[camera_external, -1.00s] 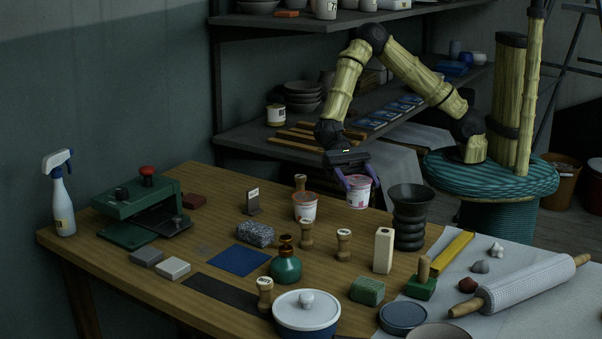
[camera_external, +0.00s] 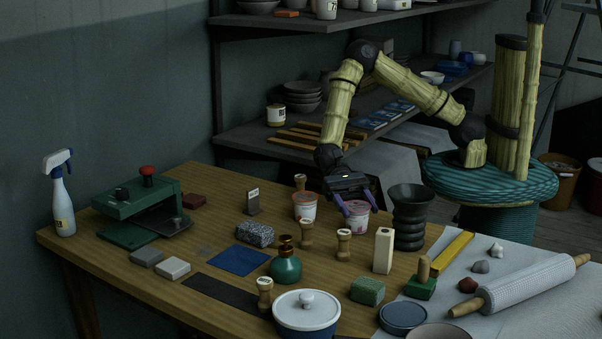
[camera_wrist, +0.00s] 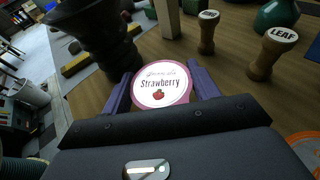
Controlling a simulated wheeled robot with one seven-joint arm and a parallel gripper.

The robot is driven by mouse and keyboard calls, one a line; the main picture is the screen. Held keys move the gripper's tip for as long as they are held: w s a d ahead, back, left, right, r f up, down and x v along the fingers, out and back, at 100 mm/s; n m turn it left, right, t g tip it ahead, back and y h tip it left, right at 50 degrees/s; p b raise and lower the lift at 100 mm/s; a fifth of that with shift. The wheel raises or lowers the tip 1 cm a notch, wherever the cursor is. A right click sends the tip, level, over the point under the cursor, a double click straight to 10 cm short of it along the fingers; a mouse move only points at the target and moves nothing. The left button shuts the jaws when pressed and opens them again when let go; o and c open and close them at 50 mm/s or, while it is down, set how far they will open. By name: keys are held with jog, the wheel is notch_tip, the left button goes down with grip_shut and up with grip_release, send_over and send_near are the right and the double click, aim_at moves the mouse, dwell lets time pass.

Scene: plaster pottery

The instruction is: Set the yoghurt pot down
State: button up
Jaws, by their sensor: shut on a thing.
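The yoghurt pot (camera_external: 357,209) is white and pink. In the wrist view its round lid (camera_wrist: 162,84) reads "Strawberry". My gripper (camera_external: 357,207) is shut on it, with one purple finger on each side of the pot. The pot is low at the table's back edge, between another pot and the dark vase. The fingers hide part of its sides, and I cannot tell whether its base touches the wooden table (camera_external: 215,215).
A dark ribbed vase (camera_external: 409,217) stands close on the right. A similar pot with a reddish lid (camera_external: 304,206) stands on the left. Wooden stamps (camera_external: 343,245) stand in front, with a pale wooden block (camera_external: 383,250) beside them.

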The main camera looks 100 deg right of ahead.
jog(key=shift+f, duration=0.1)
jog(key=o, duration=1.1)
jog(key=shift+c, duration=0.2)
jog(key=shift+d, duration=0.1)
jog(key=shift+w+d+r, duration=0.1)
jog(key=shift+d+r, duration=0.15)
jog(key=shift+d, duration=0.05)
jog(key=p+v, duration=0.1)
jog(key=v, duration=1)
jog(key=shift+p, duration=0.4)
jog(key=shift+d, duration=0.1)
